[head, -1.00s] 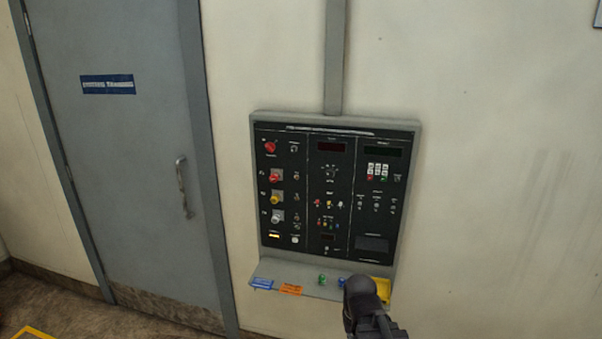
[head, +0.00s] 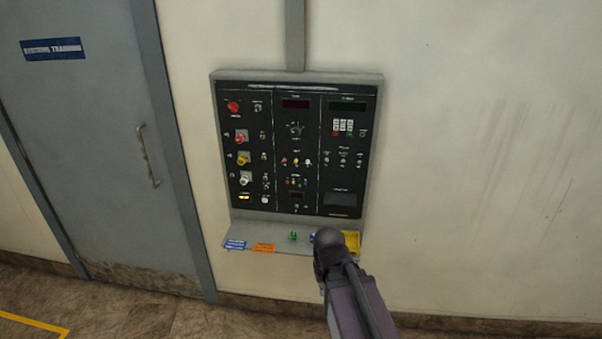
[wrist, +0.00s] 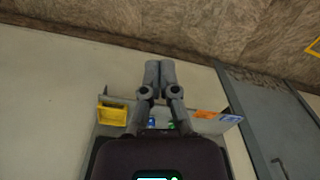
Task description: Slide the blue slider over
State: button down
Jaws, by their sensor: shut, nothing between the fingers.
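The blue slider (head: 313,237) is a small blue piece on the ledge of the grey panel, just left of my arm in the head view, and partly hidden by it. It also shows in the wrist view (wrist: 151,123), low in the picture beside my gripper's linkage. My gripper (wrist: 159,66) is shut and empty in the wrist view, its two fingers side by side. In the head view my arm hides the fingers. I cannot tell whether the gripper touches the slider.
A green piece (head: 293,236) stands left of the blue one. A yellow tray (head: 352,243) is at the ledge's right end, orange (head: 264,248) and blue (head: 235,245) labels at its left. Above is the control panel (head: 290,150). A grey door (head: 85,130) is at left.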

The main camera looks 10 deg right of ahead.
jog(key=w+a+n+t+y+b, duration=0.1)
jog(key=w+a+t+b, duration=0.15)
jog(key=w, duration=0.55)
jog(key=w+a+n+t+y+b, duration=0.1)
jog(key=w+a+t+b, duration=0.2)
jog(key=w, duration=0.4)
jog(key=w+a+n+t+y+b, duration=0.1)
jog(key=w+t+b, duration=0.2)
jog(key=w+t, duration=0.35)
jog(key=w+r+t+b, duration=0.3)
jog(key=w+t+b, duration=0.1)
jog(key=w, duration=0.5)
jog(key=m+t+h+b, duration=0.5)
jog(key=m+h, duration=0.2)
jog(key=h, duration=0.3)
send_near(306, 177)
jog(key=shift+s+a+r, duration=0.2)
jog(key=shift+s+r, duration=0.4)
jog(key=shift+r, duration=0.25)
jog(key=shift+s+a+r, duration=0.2)
jog(key=shift+s+r, duration=0.45)
jog(key=shift+r, duration=0.2)
jog(key=shift+w, duration=0.1)
